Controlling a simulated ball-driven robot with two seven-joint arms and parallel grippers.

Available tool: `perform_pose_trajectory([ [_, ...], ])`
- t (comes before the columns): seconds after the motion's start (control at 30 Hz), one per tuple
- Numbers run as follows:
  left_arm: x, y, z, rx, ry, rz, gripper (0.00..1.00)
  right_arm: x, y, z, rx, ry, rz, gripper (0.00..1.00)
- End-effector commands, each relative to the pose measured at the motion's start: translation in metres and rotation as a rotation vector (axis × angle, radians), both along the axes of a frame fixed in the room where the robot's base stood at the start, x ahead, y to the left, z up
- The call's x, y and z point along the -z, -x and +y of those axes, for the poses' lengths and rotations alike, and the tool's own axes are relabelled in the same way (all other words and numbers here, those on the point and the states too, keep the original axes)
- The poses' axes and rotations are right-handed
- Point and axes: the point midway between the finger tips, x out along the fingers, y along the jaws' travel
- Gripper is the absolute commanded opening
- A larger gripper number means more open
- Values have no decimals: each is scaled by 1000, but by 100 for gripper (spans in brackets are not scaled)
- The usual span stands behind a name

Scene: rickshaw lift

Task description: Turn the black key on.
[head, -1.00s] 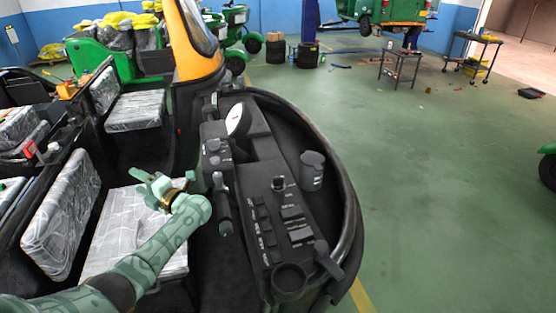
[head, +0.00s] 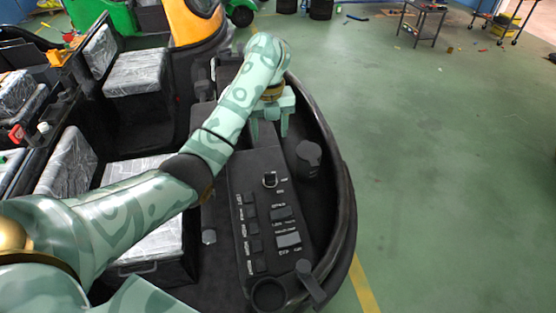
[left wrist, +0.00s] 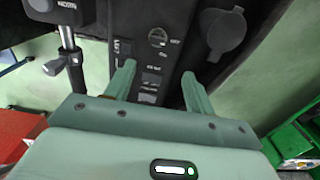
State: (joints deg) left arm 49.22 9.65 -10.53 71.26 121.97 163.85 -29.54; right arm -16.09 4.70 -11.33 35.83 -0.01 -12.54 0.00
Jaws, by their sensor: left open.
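The black key (head: 270,180) sits on the upper part of the dark control panel (head: 244,186), with small white lettering beside it. It also shows as a round knob (left wrist: 158,38) in the left wrist view. My left gripper (head: 269,132) is above the far part of the panel, fingers pointing down, open and empty. In the left wrist view its two fingertips (left wrist: 158,72) are apart, with the key beyond them and roughly centred between them. They do not appear to touch it. My right gripper is not in view.
Several rocker switches (head: 251,236) line the panel below the key. A dark round cap (head: 308,156) stands to its right, and a lever (head: 310,284) is at the panel's near end. The curved black body rim (head: 346,214) borders the right side.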

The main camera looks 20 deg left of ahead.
Motion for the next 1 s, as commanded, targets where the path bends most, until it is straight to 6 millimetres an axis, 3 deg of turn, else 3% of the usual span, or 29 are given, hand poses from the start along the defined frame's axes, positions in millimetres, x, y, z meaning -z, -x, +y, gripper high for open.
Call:
perform_pose_trajectory([
  [0.17, 30, 0, -2, 1, 5, 3, 55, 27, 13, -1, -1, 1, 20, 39],
  [0.37, 81, 2, -2, 2, 5, 6, 55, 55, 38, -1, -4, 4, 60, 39],
  [0.6, 135, 2, -1, 2, 3, 5, 55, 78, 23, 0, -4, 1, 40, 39],
  [0.8, 158, 2, -1, 1, 2, 2, 55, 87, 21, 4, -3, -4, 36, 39],
  [1.0, 162, 2, -1, 0, 1, 2, 55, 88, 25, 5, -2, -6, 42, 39],
])
